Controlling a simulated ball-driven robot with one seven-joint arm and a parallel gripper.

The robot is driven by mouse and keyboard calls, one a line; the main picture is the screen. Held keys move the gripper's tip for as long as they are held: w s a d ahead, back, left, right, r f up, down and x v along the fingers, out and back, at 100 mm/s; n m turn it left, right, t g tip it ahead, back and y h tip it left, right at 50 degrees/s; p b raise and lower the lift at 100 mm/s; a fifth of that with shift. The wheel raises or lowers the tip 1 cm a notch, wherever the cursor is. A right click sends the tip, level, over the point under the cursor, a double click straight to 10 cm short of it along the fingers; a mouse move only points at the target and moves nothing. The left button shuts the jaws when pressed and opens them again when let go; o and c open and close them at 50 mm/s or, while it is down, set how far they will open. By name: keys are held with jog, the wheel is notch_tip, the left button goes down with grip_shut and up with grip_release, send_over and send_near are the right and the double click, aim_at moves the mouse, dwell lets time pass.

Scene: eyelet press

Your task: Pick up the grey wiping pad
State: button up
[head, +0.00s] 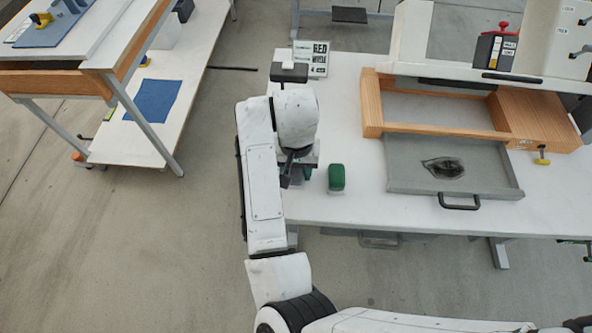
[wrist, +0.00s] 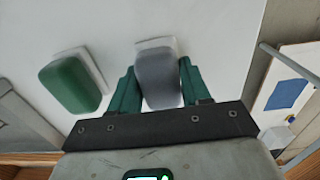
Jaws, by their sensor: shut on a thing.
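The grey wiping pad (wrist: 158,82), a rounded grey block with a pale layer along one side, sits between the two green fingers of my gripper (wrist: 157,76) in the wrist view. The fingers press on both of its long sides. Whether the pad touches the white table or hangs just above it I cannot tell. In the head view my gripper (head: 297,176) is low over the near left part of the table, and my arm mostly hides the pad.
A green pad (head: 337,178) stands close to the right of my gripper; it also shows in the wrist view (wrist: 72,86). A grey tray (head: 410,176) with a dark smear and handle lies further right, before a wooden frame (head: 372,105). A sign (head: 318,58) stands behind.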

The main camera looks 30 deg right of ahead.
jog(key=shift+c, duration=0.8)
jog(key=shift+r, duration=0.1)
jog(key=shift+r, duration=0.6)
jog(key=s+a+r+p, duration=0.1)
jog(key=s+a+r, duration=0.2)
jog(key=s+r, duration=0.8)
jog(key=s, duration=0.2)
jog(key=shift+s+r, duration=0.3)
jog(key=shift+s, duration=0.05)
